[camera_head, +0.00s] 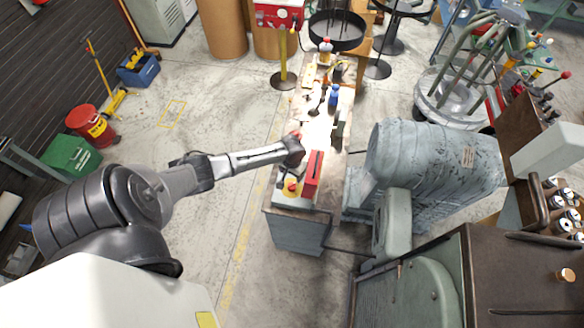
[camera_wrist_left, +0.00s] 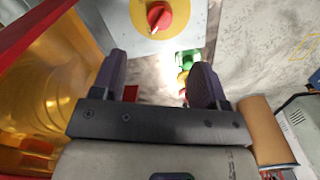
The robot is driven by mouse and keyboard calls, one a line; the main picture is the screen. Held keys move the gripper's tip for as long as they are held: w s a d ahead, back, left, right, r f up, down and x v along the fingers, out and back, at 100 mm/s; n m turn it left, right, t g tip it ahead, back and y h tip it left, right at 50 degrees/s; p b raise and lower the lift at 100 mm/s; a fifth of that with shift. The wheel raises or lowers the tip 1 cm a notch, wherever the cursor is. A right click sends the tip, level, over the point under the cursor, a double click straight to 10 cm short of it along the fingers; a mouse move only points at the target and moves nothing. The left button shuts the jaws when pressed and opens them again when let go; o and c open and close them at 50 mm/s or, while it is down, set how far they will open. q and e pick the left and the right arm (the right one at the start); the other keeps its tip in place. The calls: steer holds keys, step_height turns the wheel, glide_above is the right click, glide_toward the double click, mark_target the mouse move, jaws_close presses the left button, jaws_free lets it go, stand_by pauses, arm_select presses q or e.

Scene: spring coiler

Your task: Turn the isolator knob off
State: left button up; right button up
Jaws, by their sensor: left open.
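The isolator knob (camera_head: 291,187) is red on a yellow disc, on the near end of a grey box beside a red upright panel. My left gripper (camera_head: 293,152) is at the end of the arm, farther back than the knob. In the left wrist view my left gripper (camera_wrist_left: 160,75) has its two dark fingers wide apart with nothing between them; the knob is beyond the fingertips. My right gripper is not in view.
The red panel (camera_head: 313,175) stands right of the knob; a red-framed amber panel (camera_wrist_left: 45,100) fills the left of the wrist view. The narrow bench (camera_head: 316,130) holds a blue bottle (camera_head: 333,95) and tools. A large grey motor (camera_head: 435,160) stands right.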

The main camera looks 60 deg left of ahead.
arm_select(q)
step_height(320, 180, up, 3)
steer(key=shift+f, duration=0.1)
stand_by(0.7)
